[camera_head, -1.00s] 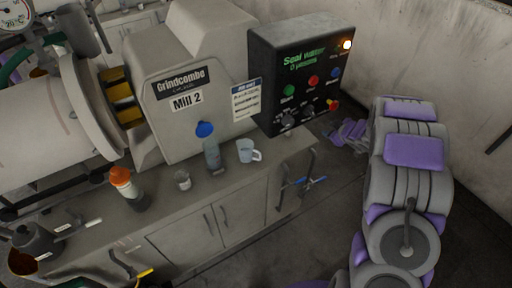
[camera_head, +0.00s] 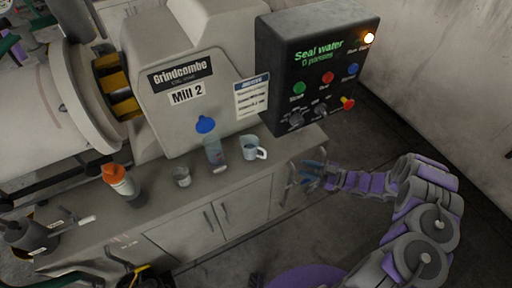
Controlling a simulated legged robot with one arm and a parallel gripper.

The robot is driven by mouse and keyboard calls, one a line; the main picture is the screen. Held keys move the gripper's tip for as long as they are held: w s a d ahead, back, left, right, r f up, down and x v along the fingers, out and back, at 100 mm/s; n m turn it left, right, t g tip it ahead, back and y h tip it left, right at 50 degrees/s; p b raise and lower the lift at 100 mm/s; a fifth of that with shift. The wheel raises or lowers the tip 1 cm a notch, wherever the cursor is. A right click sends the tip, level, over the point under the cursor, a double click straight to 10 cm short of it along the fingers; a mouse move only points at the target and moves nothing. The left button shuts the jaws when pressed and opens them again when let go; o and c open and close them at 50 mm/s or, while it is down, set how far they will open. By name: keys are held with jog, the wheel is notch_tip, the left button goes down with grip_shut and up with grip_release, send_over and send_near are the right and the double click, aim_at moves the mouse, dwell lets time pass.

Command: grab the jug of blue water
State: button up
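A small clear jug (camera_head: 249,149) with a handle on its right side stands upright on the grey counter, near its right end. Its contents look faintly bluish, but are too small to tell clearly. My gripper (camera_head: 308,172) is beside the right end of the counter, lower than the counter top and to the right of the jug, apart from it. The fingers are small and overlap bluish and grey parts at the cabinet, so whether they are open or shut is unclear. The jug is not in my gripper.
A small glass (camera_head: 182,176) and an orange-capped bottle (camera_head: 120,182) stand further left. The black Seal water control box (camera_head: 318,70) overhangs behind the jug. The floor (camera_head: 385,150) at right is mostly clear.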

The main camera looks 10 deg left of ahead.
jog(key=b, duration=0.1)
send_near(265, 156)
jog(key=a, duration=0.1)
jog(key=w+a, duration=0.1)
jog(key=a, duration=0.1)
jog(key=w+a, duration=0.1)
jog(key=shift+w+a+f, duration=0.1)
jog(key=shift+a+f, duration=0.15)
jog(key=shift+f, duration=0.15)
jog(key=shift+b+x, duration=0.65)
jog(key=shift+x, duration=2.05)
jog(key=shift+d, duration=0.1)
grip_shut()
